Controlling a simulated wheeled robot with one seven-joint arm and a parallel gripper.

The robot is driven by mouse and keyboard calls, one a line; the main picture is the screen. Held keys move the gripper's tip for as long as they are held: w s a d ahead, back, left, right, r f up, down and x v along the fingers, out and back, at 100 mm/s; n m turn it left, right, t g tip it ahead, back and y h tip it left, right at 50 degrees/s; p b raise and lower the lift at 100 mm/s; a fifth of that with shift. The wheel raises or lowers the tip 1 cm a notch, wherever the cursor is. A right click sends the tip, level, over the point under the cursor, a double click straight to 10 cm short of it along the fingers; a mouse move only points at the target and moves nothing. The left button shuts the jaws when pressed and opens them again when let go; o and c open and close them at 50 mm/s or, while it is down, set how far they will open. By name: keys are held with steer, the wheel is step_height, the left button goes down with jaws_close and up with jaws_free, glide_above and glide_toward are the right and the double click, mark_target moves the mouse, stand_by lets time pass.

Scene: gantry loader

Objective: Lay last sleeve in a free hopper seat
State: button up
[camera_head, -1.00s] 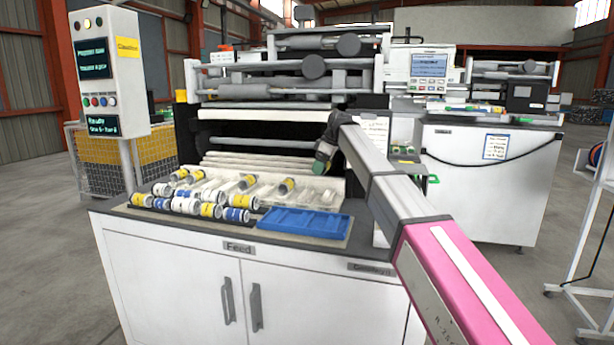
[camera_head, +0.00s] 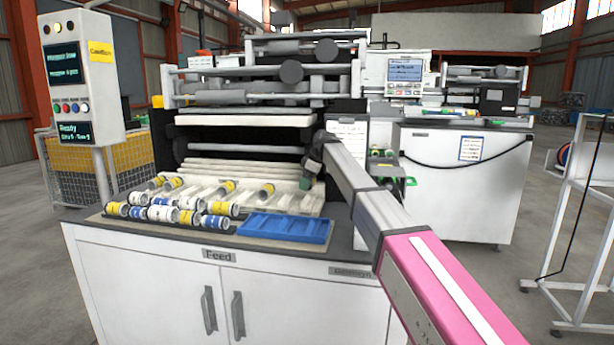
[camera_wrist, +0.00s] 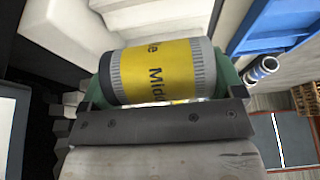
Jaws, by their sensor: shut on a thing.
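My gripper (camera_head: 306,182) hangs low over the right end of the white hopper (camera_head: 285,205). In the wrist view my gripper (camera_wrist: 168,88) has its green fingers closed on the ends of a sleeve (camera_wrist: 155,72). This sleeve has a yellow label reading "Middle", grey ends and a dark rim. It lies crosswise between the fingers, and I cannot tell whether it touches the hopper.
Several white sleeves with yellow or blue bands (camera_head: 160,213) lie in rows at the front left. An empty blue tray (camera_head: 318,232) lies in front of my gripper on the bench (camera_head: 350,241). The machine's rollers (camera_head: 240,163) stand behind the hopper.

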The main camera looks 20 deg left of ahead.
mark_target(307, 201)
steer(key=shift+f, duration=2.35)
steer(key=o, duration=0.9)
steer(key=a+r+v, duration=0.1)
steer(key=a+v, duration=0.1)
steer(key=v, duration=1.4)
steer(key=shift+s+a+r, duration=0.1)
steer(key=shift+a+r, duration=0.05)
